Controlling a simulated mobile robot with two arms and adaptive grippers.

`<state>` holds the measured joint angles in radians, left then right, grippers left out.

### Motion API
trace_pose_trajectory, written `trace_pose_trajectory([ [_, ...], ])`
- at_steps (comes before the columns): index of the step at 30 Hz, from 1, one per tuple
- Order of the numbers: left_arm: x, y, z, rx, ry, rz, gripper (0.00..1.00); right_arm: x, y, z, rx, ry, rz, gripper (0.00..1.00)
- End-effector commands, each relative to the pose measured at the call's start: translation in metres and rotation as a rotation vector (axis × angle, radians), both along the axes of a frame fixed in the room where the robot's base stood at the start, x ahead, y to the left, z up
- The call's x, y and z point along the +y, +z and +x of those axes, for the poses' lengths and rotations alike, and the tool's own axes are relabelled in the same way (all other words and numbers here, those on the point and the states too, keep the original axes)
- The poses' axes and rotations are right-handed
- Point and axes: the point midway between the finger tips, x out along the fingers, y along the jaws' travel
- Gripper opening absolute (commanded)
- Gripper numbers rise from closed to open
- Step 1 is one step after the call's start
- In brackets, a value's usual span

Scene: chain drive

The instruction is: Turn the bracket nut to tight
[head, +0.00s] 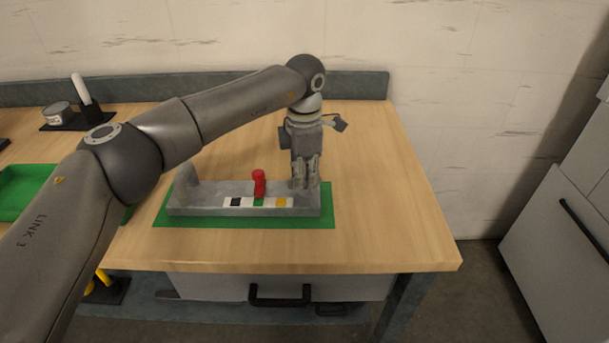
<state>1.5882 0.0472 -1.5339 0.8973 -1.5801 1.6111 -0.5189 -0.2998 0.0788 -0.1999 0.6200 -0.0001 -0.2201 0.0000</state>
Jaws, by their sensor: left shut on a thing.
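A grey bracket (192,203) with raised ends lies on a green mat (328,218) on the wooden bench. A strip of black, white, green and yellow patches (258,202) runs along its front. A red upright piece (259,184) stands near the green patch. My left gripper (305,184) points down at the bracket's right end, with its fingers shut on the bracket nut there. The fingers hide the nut, so its turn cannot be seen. My right gripper is not in view.
A green tray (22,190) lies at the left, partly behind my left arm. A dark holder with a white-handled tool (82,92) and a round tin (57,113) stand at the back left. The bench (390,190) is clear to the right. A drawer handle (280,295) is below.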

Motion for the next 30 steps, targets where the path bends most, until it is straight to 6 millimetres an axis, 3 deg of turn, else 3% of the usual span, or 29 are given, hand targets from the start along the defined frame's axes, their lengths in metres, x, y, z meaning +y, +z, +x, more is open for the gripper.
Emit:
trace_pose_trajectory([
  [15,0.0002,0.0019,0.0010,-0.003,-0.322,0.000,0.00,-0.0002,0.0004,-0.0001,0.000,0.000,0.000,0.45],
  [30,-0.0002,0.0019,0.0009,-0.003,-0.376,0.000,0.00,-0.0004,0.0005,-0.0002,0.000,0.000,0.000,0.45],
])
